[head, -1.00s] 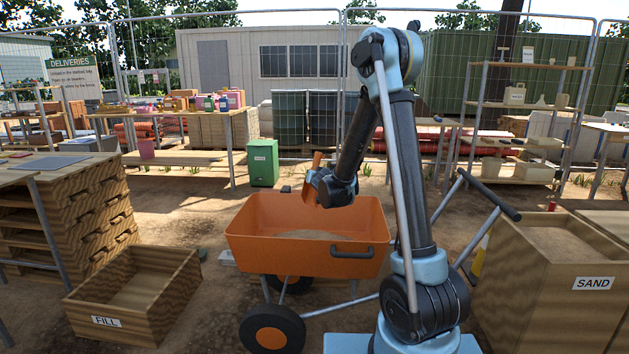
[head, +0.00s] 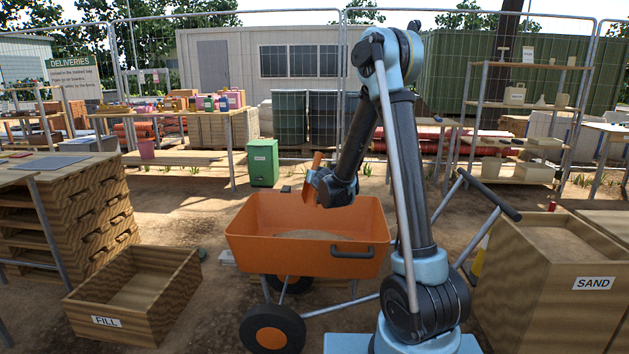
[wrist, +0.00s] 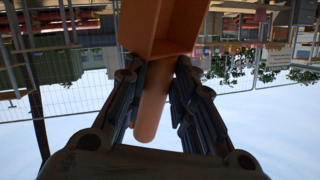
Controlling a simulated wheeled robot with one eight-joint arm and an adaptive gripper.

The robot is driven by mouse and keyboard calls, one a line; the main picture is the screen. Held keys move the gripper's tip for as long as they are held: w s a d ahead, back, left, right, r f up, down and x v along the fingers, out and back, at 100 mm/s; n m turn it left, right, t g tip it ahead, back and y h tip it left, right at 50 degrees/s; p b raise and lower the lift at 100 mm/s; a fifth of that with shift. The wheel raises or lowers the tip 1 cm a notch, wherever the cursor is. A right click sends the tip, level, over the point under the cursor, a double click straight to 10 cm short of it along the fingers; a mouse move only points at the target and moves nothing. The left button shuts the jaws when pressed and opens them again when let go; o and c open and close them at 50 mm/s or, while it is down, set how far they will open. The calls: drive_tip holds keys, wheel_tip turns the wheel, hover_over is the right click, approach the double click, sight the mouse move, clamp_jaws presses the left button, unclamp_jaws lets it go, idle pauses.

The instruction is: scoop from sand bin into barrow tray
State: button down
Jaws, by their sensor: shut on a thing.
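My gripper (wrist: 155,85) is shut on the handle of an orange scoop (wrist: 165,25). In the head view the gripper (head: 318,180) and the scoop (head: 312,182) are over the back part of the orange barrow tray (head: 260,251). The scoop is tilted steeply there, and its lower end is partly hidden by my wrist. Sand (head: 312,235) shows inside the tray. The wooden sand bin (head: 540,285), labelled SAND, stands at the right with sand near its top. Whether the scoop holds sand cannot be told.
A wooden box (head: 150,300) labelled FILL is on the ground at the left. The barrow's handle (head: 490,195) reaches toward the bin. A green box (head: 264,163) stands behind the tray.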

sight(315, 164)
drive_tip(key=shift+d+r+m+g+y, duration=0.1)
drive_tip(key=shift+r+m+g+y, duration=0.2)
drive_tip(key=shift+r+m+g, duration=0.9)
drive_tip(key=shift+r+m+g+y, duration=0.35)
drive_tip(key=shift+r+g, duration=0.55)
drive_tip(key=shift+r, duration=0.7)
drive_tip(key=shift+r+m+g+y, duration=0.25)
drive_tip(key=shift+r+m+g, duration=0.1)
drive_tip(key=shift+r+g, duration=0.2)
drive_tip(key=shift+r, duration=0.2)
